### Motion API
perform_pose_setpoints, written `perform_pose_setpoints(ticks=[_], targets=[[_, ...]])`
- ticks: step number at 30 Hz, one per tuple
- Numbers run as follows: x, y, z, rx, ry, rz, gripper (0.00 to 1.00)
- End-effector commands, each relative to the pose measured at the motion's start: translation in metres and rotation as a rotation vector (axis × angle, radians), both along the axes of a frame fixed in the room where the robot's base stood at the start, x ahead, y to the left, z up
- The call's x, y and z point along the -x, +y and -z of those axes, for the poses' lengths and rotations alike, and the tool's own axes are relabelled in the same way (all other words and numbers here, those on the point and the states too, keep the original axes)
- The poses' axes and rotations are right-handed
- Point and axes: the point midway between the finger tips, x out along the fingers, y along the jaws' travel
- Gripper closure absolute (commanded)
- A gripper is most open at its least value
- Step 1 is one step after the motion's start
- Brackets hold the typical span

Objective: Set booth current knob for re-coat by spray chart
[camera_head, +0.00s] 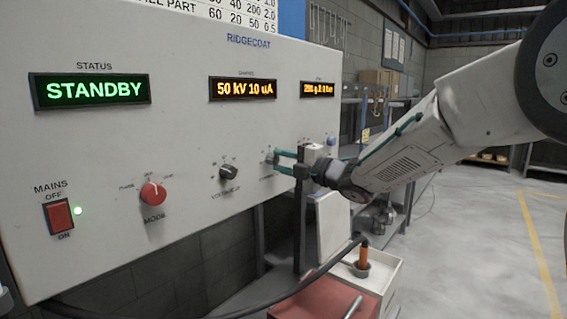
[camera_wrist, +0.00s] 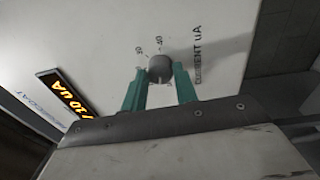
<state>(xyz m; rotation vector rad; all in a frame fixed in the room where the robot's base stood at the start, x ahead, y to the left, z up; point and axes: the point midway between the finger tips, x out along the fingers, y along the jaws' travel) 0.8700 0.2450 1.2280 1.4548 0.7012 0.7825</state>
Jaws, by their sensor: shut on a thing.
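The grey current knob (camera_head: 270,156) is on the white booth panel (camera_head: 130,130), right of the black voltage knob (camera_head: 229,172). My gripper (camera_head: 277,161) has its green fingers on either side of the current knob. In the wrist view the round knob (camera_wrist: 159,68) sits between the fingertips of my gripper (camera_wrist: 161,73), beside the label "CURRENT uA". The orange display (camera_head: 243,89) reads 50 kV 10 uA. The spray chart (camera_head: 240,12) is cut off at the top edge; the re-coat row cannot be made out.
The status display (camera_head: 91,90) reads STANDBY. A second orange display (camera_head: 317,89) is hard to read. The floor at right is clear.

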Motion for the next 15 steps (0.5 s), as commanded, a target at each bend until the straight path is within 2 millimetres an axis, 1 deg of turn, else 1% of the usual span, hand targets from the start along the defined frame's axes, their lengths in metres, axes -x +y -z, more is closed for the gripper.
perform_pose_setpoints(ticks=[6, 15], targets=[[0.0003, -0.0003, 0.0017, 0.106, -0.131, 0.0, 0.94], [0.0005, -0.0002, 0.0016, 0.201, -0.251, -0.001, 0.94]])
